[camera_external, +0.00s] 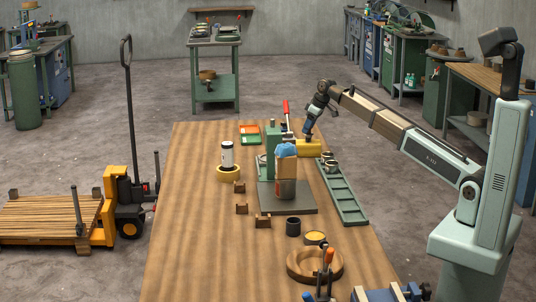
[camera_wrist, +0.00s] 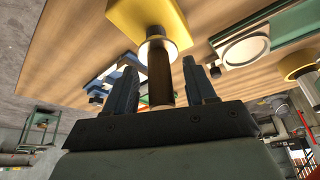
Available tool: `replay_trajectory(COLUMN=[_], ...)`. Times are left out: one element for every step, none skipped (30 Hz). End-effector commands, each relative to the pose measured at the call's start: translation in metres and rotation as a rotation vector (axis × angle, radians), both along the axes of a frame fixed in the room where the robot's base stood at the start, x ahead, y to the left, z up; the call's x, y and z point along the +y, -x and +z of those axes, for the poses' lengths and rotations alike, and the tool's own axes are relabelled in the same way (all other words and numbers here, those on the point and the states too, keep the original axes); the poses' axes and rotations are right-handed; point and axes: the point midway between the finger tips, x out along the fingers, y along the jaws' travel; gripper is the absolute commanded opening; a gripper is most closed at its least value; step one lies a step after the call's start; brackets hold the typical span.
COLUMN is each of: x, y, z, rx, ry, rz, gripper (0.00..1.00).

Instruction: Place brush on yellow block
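The yellow block (camera_external: 309,148) lies near the far right of the wooden table, and it also shows at the top of the wrist view (camera_wrist: 130,18). In the wrist view the brush (camera_wrist: 160,78) has a brown handle pointing toward me and a pale round end against the yellow block. My gripper (camera_wrist: 160,85) has one finger on each side of the handle, with a visible gap on both sides, so it is open. In the external view my gripper (camera_external: 308,133) is just above the block, pointing down. The brush is not clearly visible there.
A green press (camera_external: 270,138) and a blue-topped brown item (camera_external: 286,165) stand left of the block on a dark plate (camera_external: 300,207). A long green tray (camera_external: 350,207) lies to its right. A red-handled tool (camera_external: 286,107) stands behind.

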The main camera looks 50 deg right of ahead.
Motion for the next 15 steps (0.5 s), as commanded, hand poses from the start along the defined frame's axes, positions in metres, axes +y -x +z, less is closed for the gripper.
replay_trajectory(x=[0.000, 0.000, 0.000, 0.000, 0.000, 0.000, 0.000, 0.000, 0.000, 0.000, -0.001, -0.001, -0.002, -0.002, -0.003], y=[0.000, 0.000, 0.000, 0.000, 0.000, 0.000, 0.000, 0.000, 0.000, 0.001, 0.002, 0.004, 0.005, 0.007, 0.010], z=[0.000, 0.000, 0.000, 0.000, 0.000, 0.001, 0.001, 0.002, 0.005, 0.006, 0.009, 0.014, 0.017, 0.022, 0.027], rx=[0.000, 0.000, 0.000, 0.000, 0.000, 0.000, 0.000, 0.000, 0.000, 0.000, 0.000, -0.001, -0.002, -0.002, -0.002], ry=[0.000, 0.000, 0.000, 0.000, 0.000, 0.000, 0.000, 0.000, 0.000, 0.000, 0.000, 0.000, 0.000, 0.000, 0.000], rz=[0.000, 0.000, 0.000, 0.000, 0.000, 0.000, 0.000, 0.000, 0.000, 0.000, 0.000, 0.000, 0.000, 0.000, 0.000], gripper=[0.55, 0.55, 0.55, 0.55, 0.55, 0.55, 0.55, 0.55, 0.55, 0.55, 0.55, 0.55, 0.55, 0.55, 0.55])
